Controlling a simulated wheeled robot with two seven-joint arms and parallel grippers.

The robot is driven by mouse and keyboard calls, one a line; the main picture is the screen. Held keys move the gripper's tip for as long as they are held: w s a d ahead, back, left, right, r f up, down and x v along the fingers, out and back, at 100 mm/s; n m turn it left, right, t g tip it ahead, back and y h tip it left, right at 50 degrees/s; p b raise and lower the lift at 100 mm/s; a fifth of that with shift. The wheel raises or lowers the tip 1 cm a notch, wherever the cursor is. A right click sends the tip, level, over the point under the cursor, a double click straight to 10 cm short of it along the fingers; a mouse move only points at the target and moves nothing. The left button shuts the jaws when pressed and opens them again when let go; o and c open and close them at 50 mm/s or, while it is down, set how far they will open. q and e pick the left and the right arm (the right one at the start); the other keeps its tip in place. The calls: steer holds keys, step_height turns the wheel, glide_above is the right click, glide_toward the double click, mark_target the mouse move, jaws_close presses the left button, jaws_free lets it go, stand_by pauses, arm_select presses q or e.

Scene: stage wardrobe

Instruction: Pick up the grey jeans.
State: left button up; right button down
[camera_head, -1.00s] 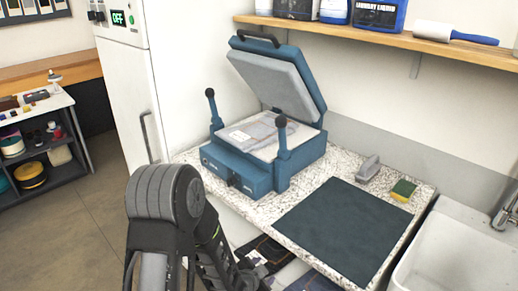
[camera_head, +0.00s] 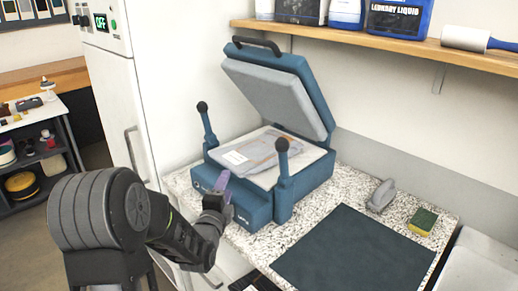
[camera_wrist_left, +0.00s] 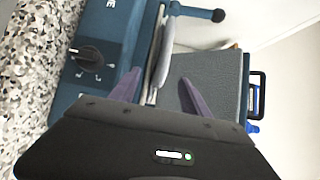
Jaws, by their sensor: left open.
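A folded pale grey garment (camera_head: 250,153), which looks like the grey jeans, lies flat on the lower plate of the open blue heat press (camera_head: 262,208). A white label shows on it. My left gripper (camera_head: 223,183) is in front of the press, near its front left edge, short of the garment. It is open and empty. In the left wrist view its two purple fingers (camera_wrist_left: 160,82) stand apart, facing the press, with the grey upper pad (camera_wrist_left: 212,85) beyond. I cannot clearly make out the garment in that view. My right gripper is not in view.
Two upright levers (camera_head: 283,165) flank the press plate, and the raised lid (camera_head: 275,90) hangs behind it. A dark mat (camera_head: 355,250), a grey brush-like object (camera_head: 381,195) and a sponge (camera_head: 422,221) lie on the speckled counter. A tall white cabinet (camera_head: 130,90) stands left.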

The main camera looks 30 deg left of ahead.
mark_target(248, 158)
arm_select(q)
steer(key=shift+s+r, duration=0.1)
steer(key=shift+s, duration=0.05)
steer(key=shift+x, duration=1.35)
steer(key=shift+p, duration=0.3)
steer(key=shift+w+a, duration=0.1)
steer(key=shift+w, duration=0.25)
steer(key=p+x, duration=0.1)
steer(key=x, duration=0.2)
steer(key=shift+w+a+p, duration=0.15)
steer(key=shift+w+p, duration=0.05)
steer(key=shift+p, duration=0.2)
steer(key=shift+w+a, duration=0.15)
steer(key=shift+w, duration=0.3)
steer(key=shift+c, duration=0.4)
